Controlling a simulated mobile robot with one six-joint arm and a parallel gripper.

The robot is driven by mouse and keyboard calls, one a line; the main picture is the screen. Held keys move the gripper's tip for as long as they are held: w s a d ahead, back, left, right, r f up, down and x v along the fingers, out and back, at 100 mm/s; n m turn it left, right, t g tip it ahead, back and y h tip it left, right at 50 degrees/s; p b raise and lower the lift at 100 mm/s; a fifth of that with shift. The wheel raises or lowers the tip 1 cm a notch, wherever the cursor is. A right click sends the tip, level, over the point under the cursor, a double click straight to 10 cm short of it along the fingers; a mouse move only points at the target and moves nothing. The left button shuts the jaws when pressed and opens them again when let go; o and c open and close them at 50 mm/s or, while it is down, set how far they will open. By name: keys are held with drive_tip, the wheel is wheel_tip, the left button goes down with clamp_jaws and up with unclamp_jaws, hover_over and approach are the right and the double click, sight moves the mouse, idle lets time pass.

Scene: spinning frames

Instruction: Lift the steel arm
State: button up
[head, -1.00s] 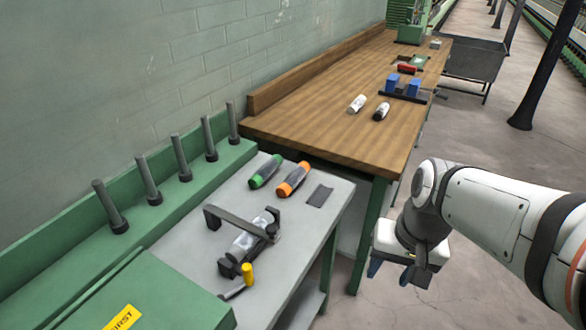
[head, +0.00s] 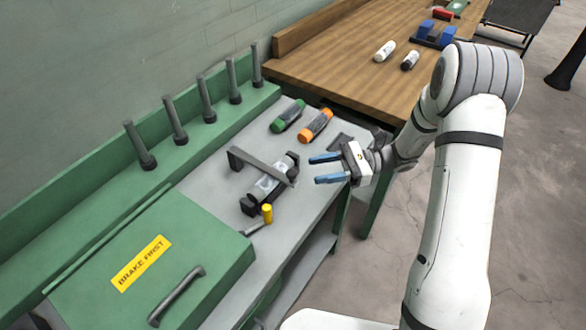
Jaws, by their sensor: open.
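The steel arm (head: 262,167) looks like a dark grey bar. It runs from an upright post at its left end across a dark roller (head: 266,190) with a pale patch, lying in a cradle on the grey bench top. My gripper (head: 321,169) is open and empty. Its two blue fingers point left toward the bar's right end, a short gap away and apart from it. Whether the fingers are level with the bar is hard to tell.
A yellow-knobbed crank (head: 267,213) sits in front of the cradle. Green (head: 288,115) and orange (head: 316,125) bobbins lie behind. A green cover (head: 145,250) with a dark handle (head: 177,296) stands at the front left. Several upright pegs (head: 205,99) line the back ledge.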

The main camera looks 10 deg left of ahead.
sight(292, 172)
drive_tip(key=p+x, duration=0.1)
drive_tip(key=x, duration=0.6)
drive_tip(key=shift+a+f+p, duration=0.1)
drive_tip(key=shift+a+p, duration=0.25)
drive_tip(key=shift+a, duration=0.1)
drive_tip(key=shift+c, duration=0.5)
clamp_jaws()
